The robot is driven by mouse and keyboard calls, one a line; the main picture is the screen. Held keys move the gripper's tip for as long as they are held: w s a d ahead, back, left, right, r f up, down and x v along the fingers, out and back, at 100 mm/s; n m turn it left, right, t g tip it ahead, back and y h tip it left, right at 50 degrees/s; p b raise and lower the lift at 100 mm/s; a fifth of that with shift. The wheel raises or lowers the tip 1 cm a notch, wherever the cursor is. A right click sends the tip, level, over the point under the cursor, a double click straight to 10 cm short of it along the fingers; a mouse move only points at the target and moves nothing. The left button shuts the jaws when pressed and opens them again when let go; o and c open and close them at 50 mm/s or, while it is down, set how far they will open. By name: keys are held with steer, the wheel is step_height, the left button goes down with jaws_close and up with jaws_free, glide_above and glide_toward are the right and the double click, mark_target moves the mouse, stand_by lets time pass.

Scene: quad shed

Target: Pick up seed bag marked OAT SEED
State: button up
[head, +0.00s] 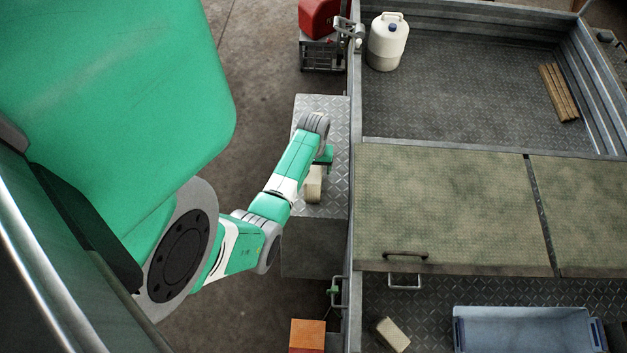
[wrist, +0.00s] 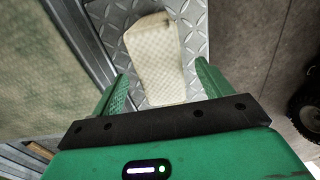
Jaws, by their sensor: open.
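A pale cream seed bag (head: 314,185) lies on the diamond-plate ledge beside the trailer wall. In the wrist view the bag (wrist: 154,50) lies just beyond and between my two green fingers. No marking is readable on it. My gripper (wrist: 162,72) is open, with a gap on both sides of the bag. In the head view my gripper (head: 324,160) is partly hidden by my wrist and is over the bag's far end. A second pale bag (head: 391,334) lies in the near trailer bay; its marking is not readable either.
The metal trailer wall runs close to the right of the ledge (head: 320,112). Green-brown lids (head: 450,210) cover the middle of the trailer. A blue bin (head: 525,330), white jug (head: 387,42), red can (head: 319,17) and orange box (head: 307,335) stand around.

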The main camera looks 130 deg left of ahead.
step_height(320, 180, down, 2)
steer(key=shift+f, duration=0.2)
jaws_close()
steer(key=shift+r, duration=0.1)
